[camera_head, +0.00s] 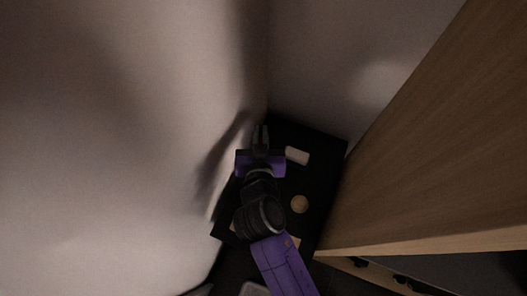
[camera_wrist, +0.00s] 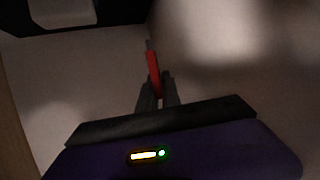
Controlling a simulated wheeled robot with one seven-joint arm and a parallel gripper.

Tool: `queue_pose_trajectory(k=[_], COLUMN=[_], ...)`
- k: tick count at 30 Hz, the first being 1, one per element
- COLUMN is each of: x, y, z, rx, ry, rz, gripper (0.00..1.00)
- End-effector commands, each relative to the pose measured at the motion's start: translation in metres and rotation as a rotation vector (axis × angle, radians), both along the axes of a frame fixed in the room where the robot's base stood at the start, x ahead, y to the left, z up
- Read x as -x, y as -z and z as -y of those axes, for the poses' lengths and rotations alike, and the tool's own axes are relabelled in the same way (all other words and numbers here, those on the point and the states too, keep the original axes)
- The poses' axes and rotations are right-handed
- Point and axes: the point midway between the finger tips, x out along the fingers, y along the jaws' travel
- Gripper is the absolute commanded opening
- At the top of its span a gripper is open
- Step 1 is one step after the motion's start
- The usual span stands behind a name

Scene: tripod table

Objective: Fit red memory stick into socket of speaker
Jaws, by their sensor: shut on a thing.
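The red memory stick (camera_wrist: 153,64) is held between the fingertips of my gripper (camera_wrist: 157,88) in the wrist view. It points away from the gripper, slightly tilted, with a thin grey tip at its far end. In the head view my gripper (camera_head: 260,136) is over the far left part of the black table; the stick cannot be made out there. A small white rounded block (camera_head: 297,155) lies just right of the gripper. It may be the speaker; no socket can be made out. A pale block (camera_wrist: 62,12) also shows at the upper left of the wrist view.
The black tabletop (camera_head: 325,150) stands in a corner between pale walls. A round tan thing (camera_head: 299,204) lies on it nearer to me. A tall wooden cabinet (camera_head: 430,140) is close on the right. The left wall (camera_head: 110,150) is close to my gripper.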

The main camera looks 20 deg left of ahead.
Motion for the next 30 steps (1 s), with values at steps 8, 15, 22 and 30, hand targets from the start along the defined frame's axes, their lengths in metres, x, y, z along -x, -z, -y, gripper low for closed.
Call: queue_pose_trajectory(k=[8, 15, 22, 30], x=[0.0, 0.0, 0.0, 0.0], y=[0.057, 0.077, 0.105, 0.106], z=[0.0, 0.0, 0.0, 0.0], rx=[0.001, 0.001, 0.0, -0.001], ry=[0.0, 0.001, 0.0, 0.0], rz=[-0.001, -0.002, 0.0, 0.0], gripper=[0.0, 0.0, 0.0, 0.0])
